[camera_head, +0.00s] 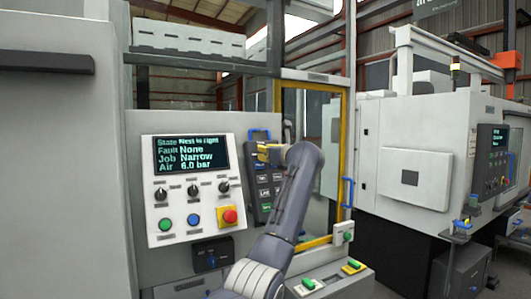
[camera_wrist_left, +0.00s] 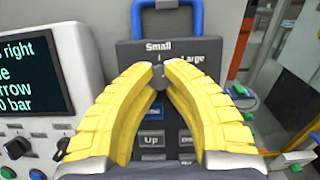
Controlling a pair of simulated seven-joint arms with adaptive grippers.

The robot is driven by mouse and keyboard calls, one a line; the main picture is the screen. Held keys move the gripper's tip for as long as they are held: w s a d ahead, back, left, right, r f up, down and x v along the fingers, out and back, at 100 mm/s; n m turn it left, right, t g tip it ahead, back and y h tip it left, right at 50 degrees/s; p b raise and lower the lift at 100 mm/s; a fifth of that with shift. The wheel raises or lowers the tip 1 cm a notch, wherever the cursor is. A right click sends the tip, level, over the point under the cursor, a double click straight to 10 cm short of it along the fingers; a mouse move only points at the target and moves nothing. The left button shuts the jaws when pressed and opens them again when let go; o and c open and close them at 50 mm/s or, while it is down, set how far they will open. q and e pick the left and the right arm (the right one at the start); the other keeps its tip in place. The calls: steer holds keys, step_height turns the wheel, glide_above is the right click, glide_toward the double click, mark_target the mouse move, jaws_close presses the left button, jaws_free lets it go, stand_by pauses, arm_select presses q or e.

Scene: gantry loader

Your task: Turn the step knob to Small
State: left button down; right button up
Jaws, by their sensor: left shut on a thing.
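The dark control pendant (camera_head: 265,188) hangs on the front of the grey machine, to the right of its display panel. In the left wrist view the pendant (camera_wrist_left: 131,55) has a blue handle on top. The small dark step knob (camera_wrist_left: 158,76) sits between the yellow fingertips of my left gripper (camera_wrist_left: 159,72), which is shut on it. The label Small is above the knob and Large is to its upper right. The fingers hide much of the knob, so I cannot tell its exact setting. In the head view my left gripper (camera_head: 265,151) is at the pendant's top. My right gripper is not in view.
The display panel (camera_head: 191,155) reads Job Narrow and Fault None. Several black knobs, buttons and a red emergency stop (camera_head: 230,216) are below it. A yellow-framed door (camera_head: 339,165) stands right of the pendant. Pendant keys, including Up (camera_wrist_left: 152,140), are under the fingers.

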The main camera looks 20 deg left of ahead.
arm_select(q)
steer(key=shift+r+n+g+y, duration=0.15)
steer(key=shift+n+g+y, duration=0.15)
steer(key=shift+n, duration=0.65)
steer(key=shift+r+n+g+y, duration=0.2)
steer(key=shift+n+g, duration=0.1)
steer(key=shift+n, duration=0.65)
steer(key=c, duration=1.1)
jaws_free()
steer(key=shift+f, duration=0.2)
steer(key=shift+c, duration=0.2)
steer(key=shift+d, duration=0.15)
steer(key=v, duration=1.2)
